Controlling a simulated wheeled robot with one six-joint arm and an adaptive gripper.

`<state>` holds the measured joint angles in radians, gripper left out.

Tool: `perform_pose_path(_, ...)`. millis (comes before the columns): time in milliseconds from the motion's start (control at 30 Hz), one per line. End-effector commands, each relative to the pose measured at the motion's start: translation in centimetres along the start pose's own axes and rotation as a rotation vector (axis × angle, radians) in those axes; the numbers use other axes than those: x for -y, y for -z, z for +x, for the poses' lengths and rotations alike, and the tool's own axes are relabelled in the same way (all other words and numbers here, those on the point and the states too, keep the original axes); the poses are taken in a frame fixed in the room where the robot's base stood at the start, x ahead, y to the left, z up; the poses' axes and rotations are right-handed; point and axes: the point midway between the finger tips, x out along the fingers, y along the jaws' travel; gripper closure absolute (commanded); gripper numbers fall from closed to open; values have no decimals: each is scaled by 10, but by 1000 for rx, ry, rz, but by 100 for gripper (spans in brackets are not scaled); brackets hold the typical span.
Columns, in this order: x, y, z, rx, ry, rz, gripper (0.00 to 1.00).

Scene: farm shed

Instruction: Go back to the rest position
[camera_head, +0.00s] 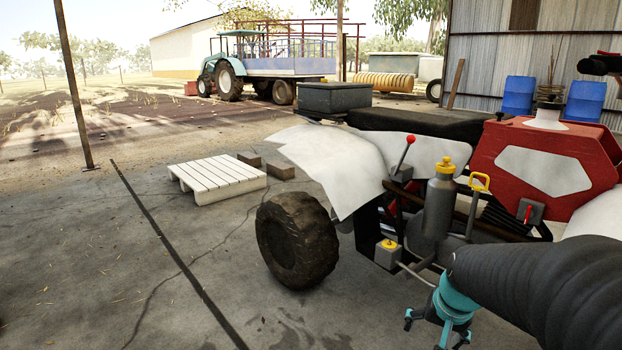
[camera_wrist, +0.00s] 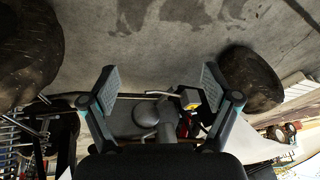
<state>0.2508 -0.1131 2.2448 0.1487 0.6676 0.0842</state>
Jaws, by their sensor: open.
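My gripper (camera_head: 437,332) hangs at the lower right of the head view, in front of the vehicle, with its teal fingers apart. In the wrist view my gripper (camera_wrist: 162,82) is open, with nothing held between its two pads. Behind and between the fingers there, a dark grey rounded part of the vehicle and a small box with a yellow top (camera_wrist: 190,97) show. Whether the fingers touch any part cannot be told.
A vehicle with a red hood (camera_head: 545,165) and a big tyre (camera_head: 297,240) fills the right side. It bears a red-knobbed lever (camera_head: 405,153) and a grey cylinder (camera_head: 438,205) with a yellow cap.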

Motion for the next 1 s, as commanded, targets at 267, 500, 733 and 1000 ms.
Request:
perform_pose_path(267, 5, -94, -83, 77, -39, -254, 12)
perform_pose_path(500, 11, -133, -138, -12, -31, -368, 12)
perform_pose_path(733, 23, -138, -177, -119, 12, -421, 12)
perform_pose_path(1000, 28, -139, -183, -132, 24, -438, 12)
